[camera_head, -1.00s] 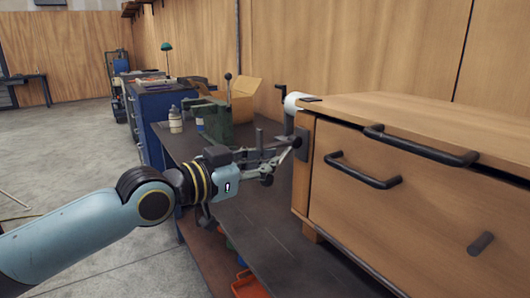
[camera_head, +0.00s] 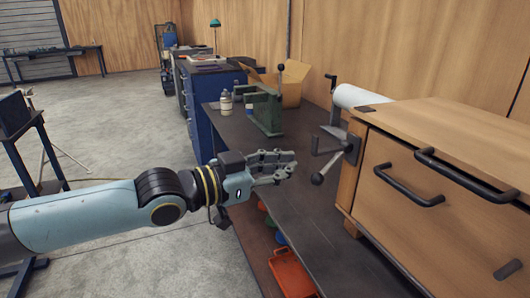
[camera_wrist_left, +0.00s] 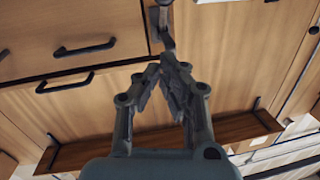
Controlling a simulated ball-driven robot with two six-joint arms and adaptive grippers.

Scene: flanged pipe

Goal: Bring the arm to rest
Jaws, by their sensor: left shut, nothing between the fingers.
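My left gripper (camera_head: 290,165) reaches in from the left over the dark workbench, with its fingers together and empty. It is apart from the wooden drawer cabinet (camera_head: 450,125), just left of a grey metal clamp with handles (camera_head: 335,145) at the cabinet's corner. In the left wrist view the closed fingertips (camera_wrist_left: 168,72) point toward a metal rod (camera_wrist_left: 163,25), with no visible object between them. A white cylinder, perhaps the pipe (camera_head: 365,97), lies behind the clamp; its far end is hidden. My right gripper is not in view.
The dark bench top (camera_head: 300,215) is mostly bare below the gripper. A green tool (camera_head: 263,110), bottles (camera_head: 226,103) and an open cardboard box (camera_head: 288,88) stand farther back. Black drawer handles (camera_head: 400,186) stick out at the right. An orange bin (camera_head: 290,275) sits below.

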